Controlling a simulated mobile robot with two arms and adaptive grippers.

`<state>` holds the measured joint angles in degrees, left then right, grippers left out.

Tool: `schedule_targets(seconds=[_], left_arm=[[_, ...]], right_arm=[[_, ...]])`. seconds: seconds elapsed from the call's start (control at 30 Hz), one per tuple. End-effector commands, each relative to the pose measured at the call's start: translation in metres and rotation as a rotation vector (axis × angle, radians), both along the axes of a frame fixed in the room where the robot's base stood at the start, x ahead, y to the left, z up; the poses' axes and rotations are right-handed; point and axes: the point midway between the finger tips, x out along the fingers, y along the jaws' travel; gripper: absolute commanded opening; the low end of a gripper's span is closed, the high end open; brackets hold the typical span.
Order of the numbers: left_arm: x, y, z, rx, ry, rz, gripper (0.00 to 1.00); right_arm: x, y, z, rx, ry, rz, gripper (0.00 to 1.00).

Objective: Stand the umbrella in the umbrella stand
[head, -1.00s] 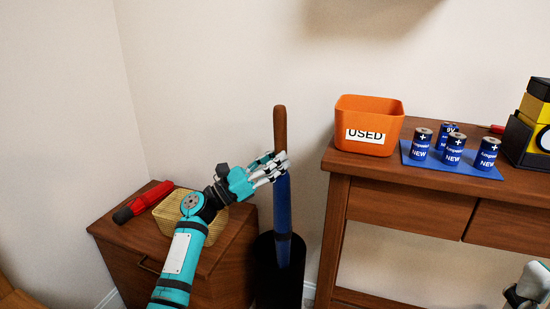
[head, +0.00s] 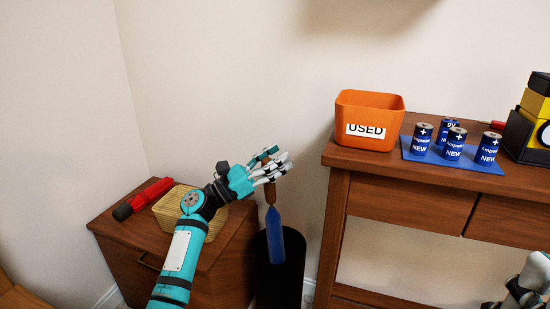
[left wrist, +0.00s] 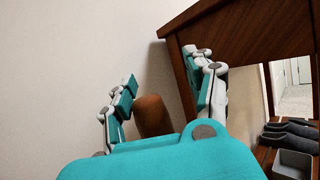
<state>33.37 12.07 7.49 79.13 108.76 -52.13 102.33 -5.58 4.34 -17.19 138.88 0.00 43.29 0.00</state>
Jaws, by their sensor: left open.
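The umbrella has a brown handle and a blue body (head: 275,236). It stands nearly upright, its top leaning slightly left, with its lower part inside the black umbrella stand (head: 280,285) and hidden by the stand's front wall. My left gripper (head: 270,170) is open, with its fingers around the upper handle. In the left wrist view the brown handle (left wrist: 152,115) shows between the spread fingers (left wrist: 160,95), nearer the left one. My right gripper (head: 522,292) is partly in view at the lower right, away from the umbrella; its jaw state is unclear.
The wooden table (head: 400,187) stands close on the right, with an orange USED bin (head: 368,112) and several batteries on a blue mat (head: 415,158). On the left, a wooden cabinet (head: 135,262) bears a wicker basket (head: 170,222) and a red flashlight (head: 150,194). The wall is behind.

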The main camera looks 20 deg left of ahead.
Motion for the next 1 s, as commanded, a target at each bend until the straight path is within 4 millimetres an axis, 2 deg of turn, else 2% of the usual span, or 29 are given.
schedule_targets(seconds=[0.13, 0.4, 0.53, 0.7, 1.0], left_arm=[[0.000, 0.001, 0.018, 0.003, -0.006, 0.002, 0.55], [0.000, 0.000, 0.071, 0.003, -0.009, 0.001, 0.55], [0.000, 0.000, 0.090, 0.002, -0.008, 0.002, 0.55], [0.000, 0.000, 0.100, -0.001, -0.004, 0.000, 0.55], [0.000, 0.000, 0.101, -0.002, -0.004, 0.001, 0.55]], right_arm=[[0.000, 0.000, 0.000, 0.000, 0.000, 0.000, 0.40], [0.000, 0.000, 0.000, 0.000, 0.000, 0.000, 0.40], [0.000, 0.000, 0.000, 0.000, 0.000, 0.000, 0.40], [0.000, 0.000, 0.000, 0.000, 0.000, 0.000, 0.40], [0.000, 0.000, 0.000, 0.000, 0.000, 0.000, 0.40]])
